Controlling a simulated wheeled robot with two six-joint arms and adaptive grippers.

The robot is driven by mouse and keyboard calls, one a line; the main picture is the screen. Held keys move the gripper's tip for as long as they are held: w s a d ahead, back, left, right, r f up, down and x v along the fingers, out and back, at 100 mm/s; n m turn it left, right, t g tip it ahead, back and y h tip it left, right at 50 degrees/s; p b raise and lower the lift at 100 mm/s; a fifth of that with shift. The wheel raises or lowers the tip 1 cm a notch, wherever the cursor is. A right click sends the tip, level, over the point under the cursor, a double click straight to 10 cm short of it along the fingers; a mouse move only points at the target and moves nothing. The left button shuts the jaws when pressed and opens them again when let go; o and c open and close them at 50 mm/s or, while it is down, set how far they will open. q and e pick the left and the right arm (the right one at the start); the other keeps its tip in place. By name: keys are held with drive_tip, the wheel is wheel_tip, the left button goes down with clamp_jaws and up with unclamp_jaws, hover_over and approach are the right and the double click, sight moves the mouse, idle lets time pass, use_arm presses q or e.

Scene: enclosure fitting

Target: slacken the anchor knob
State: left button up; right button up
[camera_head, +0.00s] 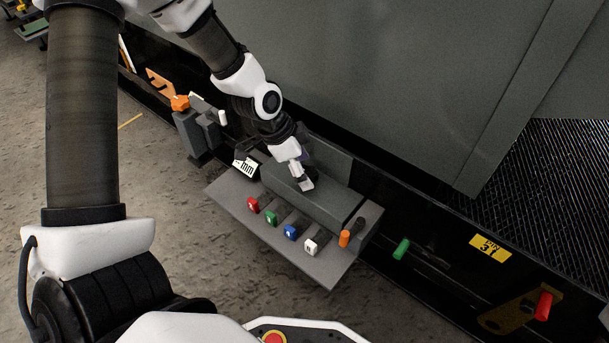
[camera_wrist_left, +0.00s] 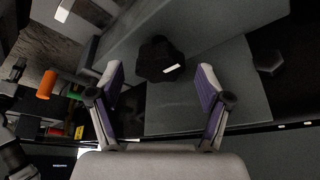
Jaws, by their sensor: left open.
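A black lobed knob (camera_wrist_left: 160,58) with a white mark on it shows in the left wrist view, on a grey block face. I take it to be the anchor knob. My left gripper (camera_wrist_left: 160,78) is open, its two purple-lined fingers on either side of the knob in the picture, with visible space on both sides. Whether the fingertips reach down to the knob's depth I cannot tell. In the head view the left gripper (camera_head: 303,180) is over the grey block (camera_head: 325,210), and largely hides the knob. My right gripper is not in view.
A grey tray (camera_head: 318,268) in front of the block carries red, green, blue and white handles, with an orange handle (camera_head: 345,238) at its right end. A green handle (camera_head: 401,249) and a red one (camera_head: 543,306) stand farther right.

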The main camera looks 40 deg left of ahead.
use_arm(q)
drive_tip(key=shift+w+d+f, duration=0.1)
drive_tip(key=shift+f, duration=0.25)
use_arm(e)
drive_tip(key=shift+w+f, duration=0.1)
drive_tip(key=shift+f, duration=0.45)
use_arm(q)
drive_tip(key=shift+r, duration=0.1)
